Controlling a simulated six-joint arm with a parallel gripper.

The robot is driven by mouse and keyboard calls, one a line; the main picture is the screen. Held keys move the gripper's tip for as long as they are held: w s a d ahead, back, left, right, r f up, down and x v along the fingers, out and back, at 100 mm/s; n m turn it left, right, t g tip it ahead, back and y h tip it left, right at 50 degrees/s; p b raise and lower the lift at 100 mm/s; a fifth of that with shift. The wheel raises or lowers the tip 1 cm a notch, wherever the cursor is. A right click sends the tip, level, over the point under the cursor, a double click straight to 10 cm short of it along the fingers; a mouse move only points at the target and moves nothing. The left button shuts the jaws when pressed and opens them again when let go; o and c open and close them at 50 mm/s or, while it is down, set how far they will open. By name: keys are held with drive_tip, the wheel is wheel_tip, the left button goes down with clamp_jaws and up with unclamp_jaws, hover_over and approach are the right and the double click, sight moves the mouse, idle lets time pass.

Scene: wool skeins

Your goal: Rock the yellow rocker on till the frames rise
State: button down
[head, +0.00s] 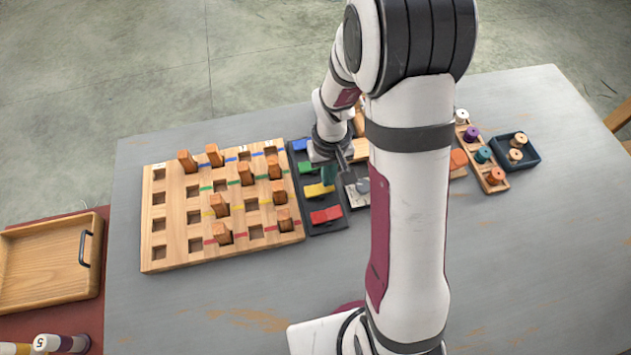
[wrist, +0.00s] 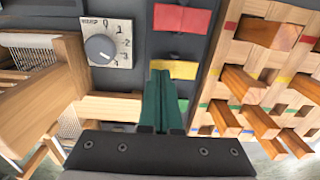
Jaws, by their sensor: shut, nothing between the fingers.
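The yellow rocker (head: 318,190) sits on a dark panel between the green rocker (head: 308,165) and the red rocker (head: 326,215). It also shows in the wrist view (wrist: 180,69). My gripper (head: 329,183) is shut and empty, its green fingers pointing down at the panel. In the wrist view the fingertips (wrist: 161,72) overlap the left part of the yellow rocker; I cannot tell whether they touch it or which way it is tilted. A wooden loom with white threads (wrist: 32,58) shows at the left of the wrist view. My arm hides most of it in the head view.
A numbered dial (wrist: 100,48) stands beside the rockers. A wooden board (head: 175,250) with several upright pegs lies to the left, close to the panel. Spools and a dark tray (head: 530,160) are at the right. The table's front right is clear. A wooden tray (head: 45,265) lies far left.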

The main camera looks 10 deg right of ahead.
drive_tip(key=shift+f, duration=0.65)
drive_tip(key=shift+r, duration=3.55)
drive_tip(key=s+a+r+m, duration=0.1)
drive_tip(key=s+r+m, duration=0.1)
drive_tip(key=s, duration=0.5)
drive_tip(key=s+a+r+m+y, duration=0.1)
drive_tip(key=s+a+r, duration=0.1)
drive_tip(key=s+r, duration=0.3)
drive_tip(key=s+a+r+m, duration=0.2)
drive_tip(key=s+r, duration=0.2)
drive_tip(key=s, duration=0.4)
drive_tip(key=shift+s+a+r+m+y, duration=0.2)
drive_tip(key=shift+s+m+y, duration=0.1)
drive_tip(key=shift+s+y, duration=0.1)
